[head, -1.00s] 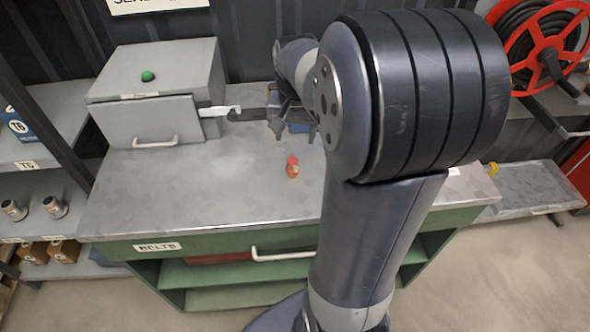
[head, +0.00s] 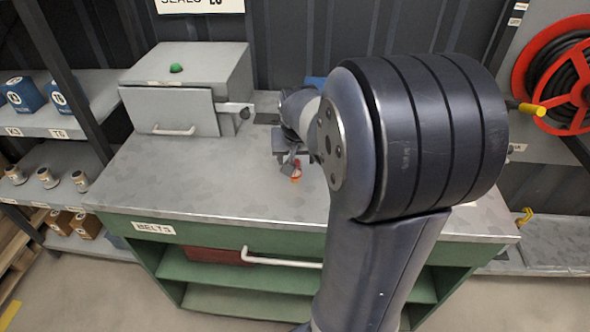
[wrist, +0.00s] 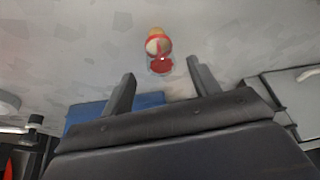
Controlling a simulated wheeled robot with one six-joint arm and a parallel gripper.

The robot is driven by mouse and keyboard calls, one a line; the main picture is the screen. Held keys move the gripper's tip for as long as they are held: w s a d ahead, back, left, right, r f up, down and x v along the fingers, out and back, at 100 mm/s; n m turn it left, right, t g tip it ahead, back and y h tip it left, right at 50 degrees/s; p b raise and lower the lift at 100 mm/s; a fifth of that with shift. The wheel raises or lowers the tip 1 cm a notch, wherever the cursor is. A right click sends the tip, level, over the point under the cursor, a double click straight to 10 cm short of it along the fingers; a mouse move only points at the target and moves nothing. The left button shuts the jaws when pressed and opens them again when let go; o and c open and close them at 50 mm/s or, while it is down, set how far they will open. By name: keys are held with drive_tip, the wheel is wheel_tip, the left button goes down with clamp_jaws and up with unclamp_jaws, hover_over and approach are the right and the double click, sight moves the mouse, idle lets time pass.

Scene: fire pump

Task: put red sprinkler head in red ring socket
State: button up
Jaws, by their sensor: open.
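The red sprinkler head (head: 296,173) stands on the grey bench top, partly hidden by my gripper in the head view. In the wrist view the sprinkler head (wrist: 159,50) shows red with an orange-yellow end, just beyond and between my fingertips. My gripper (wrist: 160,85) is open and empty, its two fingers apart. In the head view my gripper (head: 290,160) is low over the bench, close to the sprinkler head; I cannot tell whether it touches. I cannot make out a red ring socket in either view.
A grey box (head: 190,85) with a green knob and a handled front stands on the bench at left. A blue flat thing (wrist: 120,105) lies near my fingers. The bench top (head: 200,190) is clear at front left. A red hose reel (head: 560,75) is at right.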

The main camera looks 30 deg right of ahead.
drive_tip(key=shift+x, duration=1.9)
drive_tip(key=shift+s+a+f, duration=0.1)
drive_tip(key=shift+s+a, duration=0.1)
drive_tip(key=shift+c, duration=0.5)
drive_tip(key=c, duration=1.1)
